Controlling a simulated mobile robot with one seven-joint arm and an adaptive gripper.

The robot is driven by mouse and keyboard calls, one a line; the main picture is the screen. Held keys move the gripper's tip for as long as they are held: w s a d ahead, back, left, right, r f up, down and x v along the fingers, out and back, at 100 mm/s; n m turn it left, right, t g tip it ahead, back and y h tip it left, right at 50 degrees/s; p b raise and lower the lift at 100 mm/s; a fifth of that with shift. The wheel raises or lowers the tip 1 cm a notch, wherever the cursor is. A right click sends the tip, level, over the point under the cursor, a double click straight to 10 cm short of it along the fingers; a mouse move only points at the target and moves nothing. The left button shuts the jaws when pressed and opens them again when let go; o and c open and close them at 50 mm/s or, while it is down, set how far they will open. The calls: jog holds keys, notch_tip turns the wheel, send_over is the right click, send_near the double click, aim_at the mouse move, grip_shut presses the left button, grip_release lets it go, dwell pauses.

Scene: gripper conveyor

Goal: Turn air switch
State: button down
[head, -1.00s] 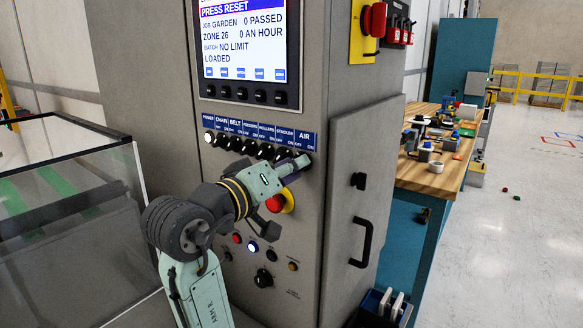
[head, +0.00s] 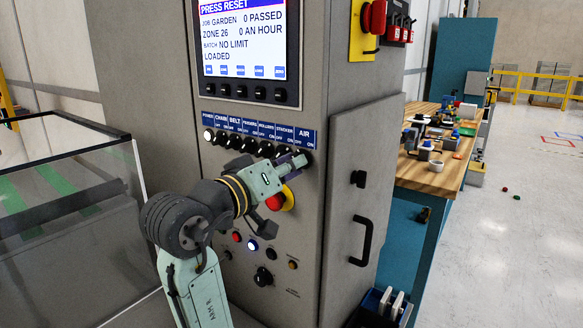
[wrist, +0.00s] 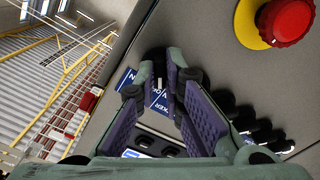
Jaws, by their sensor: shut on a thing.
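The air switch (head: 307,156) is the rightmost black knob in the row under the blue labels. Its AIR label (head: 304,137) sits just above it. My gripper (head: 302,160) reaches up to that knob and is shut on it, and it hides most of the knob. In the wrist view, my gripper (wrist: 168,72) has its two purple-padded fingers close together at the tips, in front of the blue labels (wrist: 158,100).
The other black selector knobs (head: 249,146) line up to the left. A red emergency button (head: 276,202) on a yellow base lies just below my gripper, and it also shows in the wrist view (wrist: 285,20). A screen (head: 243,40) is above. A cabinet door handle (head: 362,241) is at right.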

jog(key=shift+a+m+b, duration=0.1)
jog(key=shift+m+b, duration=3.45)
jog(key=shift+m, duration=3.85)
jog(key=c, duration=1.7)
grip_release()
